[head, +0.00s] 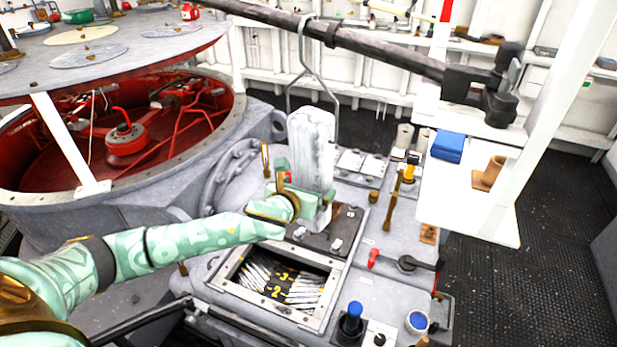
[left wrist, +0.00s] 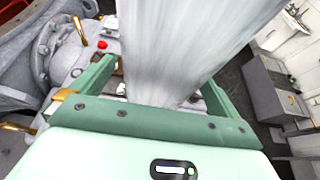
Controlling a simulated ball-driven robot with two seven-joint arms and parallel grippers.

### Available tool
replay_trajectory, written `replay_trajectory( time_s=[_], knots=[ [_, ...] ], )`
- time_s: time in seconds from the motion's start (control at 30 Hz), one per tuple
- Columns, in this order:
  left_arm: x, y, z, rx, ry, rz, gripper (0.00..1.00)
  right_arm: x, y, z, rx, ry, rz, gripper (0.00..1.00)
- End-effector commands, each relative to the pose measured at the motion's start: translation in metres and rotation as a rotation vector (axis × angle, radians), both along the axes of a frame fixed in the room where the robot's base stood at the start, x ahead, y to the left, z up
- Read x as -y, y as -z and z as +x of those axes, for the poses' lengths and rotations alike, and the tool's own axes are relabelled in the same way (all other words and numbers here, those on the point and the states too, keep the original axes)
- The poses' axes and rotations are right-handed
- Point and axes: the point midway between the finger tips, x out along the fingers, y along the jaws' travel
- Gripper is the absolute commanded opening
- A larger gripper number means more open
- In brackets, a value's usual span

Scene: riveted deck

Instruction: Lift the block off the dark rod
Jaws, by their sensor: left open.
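The pale grey-white block (head: 311,150) hangs upright from a bent wire hanger (head: 318,75) looped over the dark rod (head: 385,57). My left gripper (head: 308,205) is open at the block's lower part, with a finger on either side. In the left wrist view the block (left wrist: 170,50) fills the space between the green fingers (left wrist: 155,88), with a gap visible by the left finger. I cannot tell whether either finger touches it. My right gripper is not in view.
A white shelf (head: 450,205) holds a blue block (head: 448,146) and a brown cup (head: 488,173). A red-lined round housing (head: 120,140) stands left.

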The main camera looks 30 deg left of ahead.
Motion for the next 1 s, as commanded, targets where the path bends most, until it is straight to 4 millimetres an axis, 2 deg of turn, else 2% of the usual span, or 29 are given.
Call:
replay_trajectory(
  time_s=[0.13,0.37,0.47,0.6,0.63,1.0],
  knots=[
    [-0.001,0.007,0.016,-0.001,-0.001,0.000,1.00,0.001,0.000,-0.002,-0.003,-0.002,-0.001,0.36],
    [-0.001,0.008,0.017,-0.001,0.000,0.000,1.00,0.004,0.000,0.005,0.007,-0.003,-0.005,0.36],
    [-0.001,0.008,0.017,-0.001,0.000,0.000,0.75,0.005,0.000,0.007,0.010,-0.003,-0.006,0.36],
    [-0.001,0.008,0.017,-0.001,0.000,0.000,0.36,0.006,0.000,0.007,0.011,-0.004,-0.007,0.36],
    [-0.001,0.006,0.018,0.004,0.000,0.000,0.31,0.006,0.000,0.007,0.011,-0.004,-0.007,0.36],
    [-0.002,-0.001,0.018,0.006,-0.001,0.001,0.31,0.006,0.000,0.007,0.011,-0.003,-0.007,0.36]
  ],
)
